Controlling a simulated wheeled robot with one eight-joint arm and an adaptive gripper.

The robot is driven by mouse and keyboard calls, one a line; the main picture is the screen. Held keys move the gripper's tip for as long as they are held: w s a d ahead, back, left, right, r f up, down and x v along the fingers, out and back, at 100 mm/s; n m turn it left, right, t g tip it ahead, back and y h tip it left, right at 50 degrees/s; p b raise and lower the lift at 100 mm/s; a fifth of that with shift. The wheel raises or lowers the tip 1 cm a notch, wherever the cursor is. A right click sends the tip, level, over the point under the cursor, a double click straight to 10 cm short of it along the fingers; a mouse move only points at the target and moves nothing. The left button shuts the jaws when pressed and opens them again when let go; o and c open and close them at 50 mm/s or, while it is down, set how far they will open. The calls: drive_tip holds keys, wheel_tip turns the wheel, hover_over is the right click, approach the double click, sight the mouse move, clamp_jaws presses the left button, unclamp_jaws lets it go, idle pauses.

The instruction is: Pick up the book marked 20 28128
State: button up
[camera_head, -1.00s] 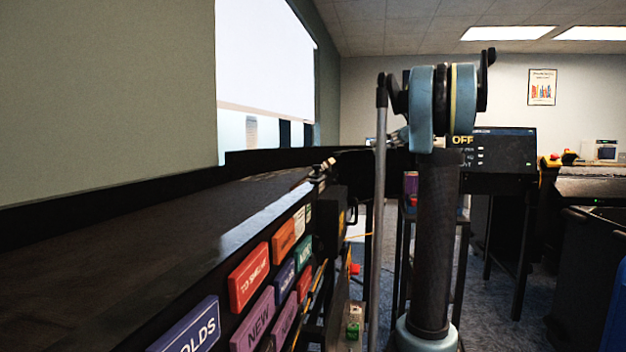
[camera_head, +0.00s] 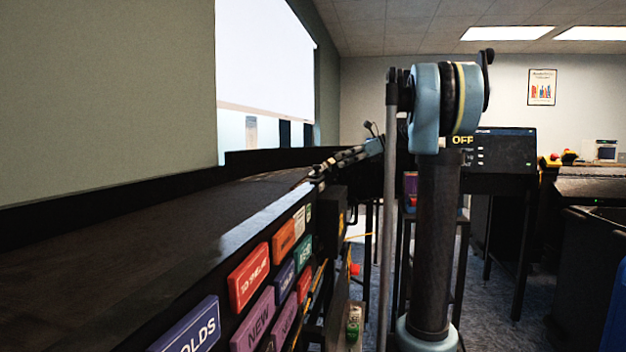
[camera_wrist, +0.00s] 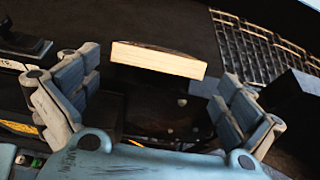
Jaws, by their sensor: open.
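In the wrist view, a thin book (camera_wrist: 158,60) lies with its pale page edge facing me and a sliver of dark cover showing. No number can be read on it, so I cannot tell whether it is the one marked 20 28128. My gripper (camera_wrist: 156,80) is open, with one finger on each side of the picture. The book appears between and slightly beyond the fingertips, with nothing held. In the head view the book cannot be made out.
The dark sorter bed (camera_head: 130,240) runs along the left, with coloured label plates (camera_head: 249,277) on its side. A metal grid (camera_wrist: 262,45) is at the wrist view's upper right. A screen (camera_head: 505,150) stands behind my arm.

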sight(333, 162)
drive_tip(key=x, duration=0.3)
drive_tip(key=shift+a+f, duration=0.1)
drive_tip(key=shift+a, duration=0.3)
drive_tip(key=c, duration=0.9)
drive_tip(key=shift+c, duration=0.2)
wheel_tip(333, 162, up, 18)
